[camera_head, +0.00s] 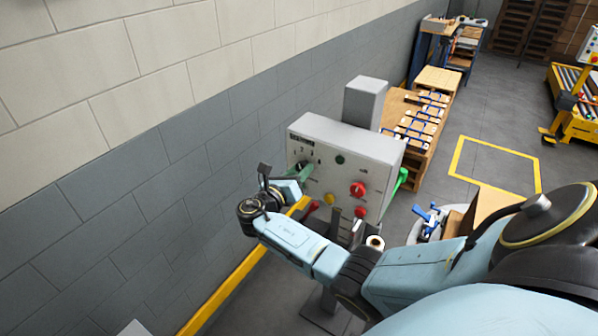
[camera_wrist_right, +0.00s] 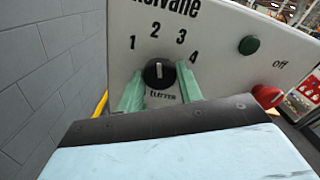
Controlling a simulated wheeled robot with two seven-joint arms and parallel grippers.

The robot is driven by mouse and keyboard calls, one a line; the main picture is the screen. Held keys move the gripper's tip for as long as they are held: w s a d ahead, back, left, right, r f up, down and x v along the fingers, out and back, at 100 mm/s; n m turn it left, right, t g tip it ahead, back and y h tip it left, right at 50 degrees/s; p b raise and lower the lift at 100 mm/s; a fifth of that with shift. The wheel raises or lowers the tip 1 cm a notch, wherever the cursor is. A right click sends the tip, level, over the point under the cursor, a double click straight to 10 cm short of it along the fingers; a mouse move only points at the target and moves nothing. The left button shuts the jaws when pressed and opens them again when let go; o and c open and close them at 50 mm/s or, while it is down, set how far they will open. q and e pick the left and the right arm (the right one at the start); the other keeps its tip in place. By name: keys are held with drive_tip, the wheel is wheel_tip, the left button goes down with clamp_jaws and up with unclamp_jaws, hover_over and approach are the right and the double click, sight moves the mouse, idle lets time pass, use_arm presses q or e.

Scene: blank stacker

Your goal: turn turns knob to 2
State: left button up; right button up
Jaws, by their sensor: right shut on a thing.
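The turns knob (camera_wrist_right: 158,73) is a round black dial with a white pointer mark, on a light grey control panel (camera_head: 335,139). Around it are the numbers 1, 2, 3 and 4. In the right wrist view the pointer stands about upright, toward the 2 (camera_wrist_right: 157,28). My right gripper (camera_head: 301,168) reaches the panel's upper left part in the head view. Its green fingers (camera_wrist_right: 160,84) are on either side of the knob in the right wrist view, shut on it. In the head view the fingers largely cover the knob. My left gripper is not in view.
A green button (camera_wrist_right: 249,45) and a red knob (camera_wrist_right: 267,95) lie right of the turns knob. A yellow button (camera_head: 329,199) and other red controls sit lower on the panel. A grey brick wall (camera_head: 130,210) runs close on the left. Wooden benches stand behind.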

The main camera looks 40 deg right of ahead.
drive_tip(key=shift+f+n, duration=0.15)
drive_tip(key=shift+n, duration=0.35)
drive_tip(key=o, duration=1)
drive_tip(key=b+v, duration=0.1)
drive_tip(key=v, duration=1.2)
drive_tip(key=shift+s+a+b, duration=0.1)
drive_tip(key=shift+a+b, duration=0.15)
drive_tip(key=shift+b, duration=0.05)
